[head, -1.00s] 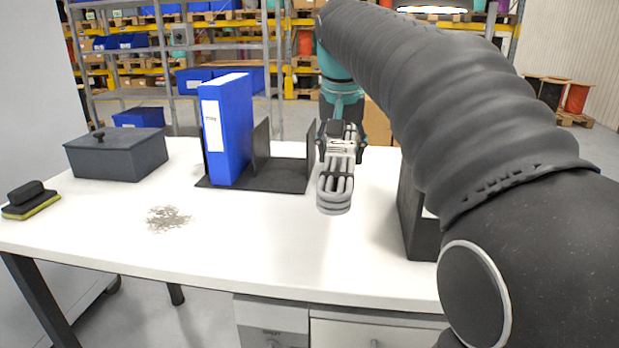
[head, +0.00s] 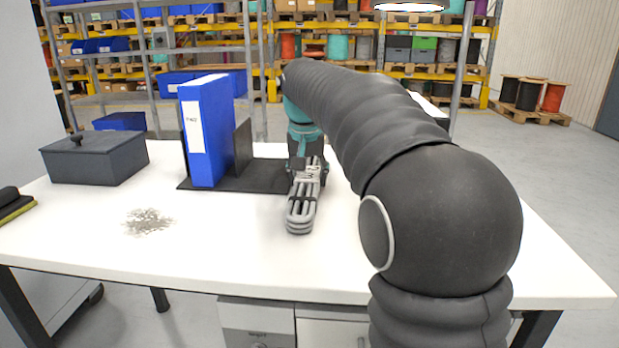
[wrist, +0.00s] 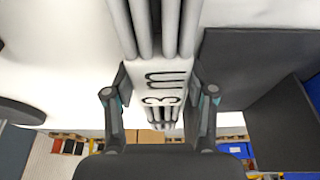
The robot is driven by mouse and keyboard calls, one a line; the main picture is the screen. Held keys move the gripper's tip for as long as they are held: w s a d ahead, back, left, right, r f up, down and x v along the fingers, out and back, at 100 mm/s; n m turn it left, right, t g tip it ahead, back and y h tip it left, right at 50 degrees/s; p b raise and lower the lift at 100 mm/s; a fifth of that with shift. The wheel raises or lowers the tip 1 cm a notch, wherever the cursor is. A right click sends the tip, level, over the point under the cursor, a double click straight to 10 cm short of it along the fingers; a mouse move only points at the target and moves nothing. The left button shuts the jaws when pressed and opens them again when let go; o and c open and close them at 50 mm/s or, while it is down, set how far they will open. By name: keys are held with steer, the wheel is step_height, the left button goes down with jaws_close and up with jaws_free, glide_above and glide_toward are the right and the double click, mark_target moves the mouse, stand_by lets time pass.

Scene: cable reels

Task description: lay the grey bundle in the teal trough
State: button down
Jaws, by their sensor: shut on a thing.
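The grey bundle (head: 300,210) is a looped hank of thick grey strands with a pale printed label. My gripper (head: 308,168) is shut on it around the label, and the looped end points toward the near side of the white desk. In the wrist view the bundle (wrist: 155,30) runs between the two dark fingers (wrist: 160,95), with the label and its dark print between them. The bundle is over or near the desk top; I cannot tell whether it touches. I cannot make out the teal trough in any view; my arm hides part of the desk.
A blue binder (head: 207,135) stands in a black rack (head: 262,178) just left of my gripper. A dark lidded box (head: 95,160), a pile of small grey bits (head: 148,222) and a brush (head: 14,204) are further left. The white desk's (head: 190,265) front is clear.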

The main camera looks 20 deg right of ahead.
steer(key=c, duration=0.8)
jaws_free()
steer(key=shift+f, duration=0.1)
steer(key=o, duration=0.4)
steer(key=shift+o, duration=0.2)
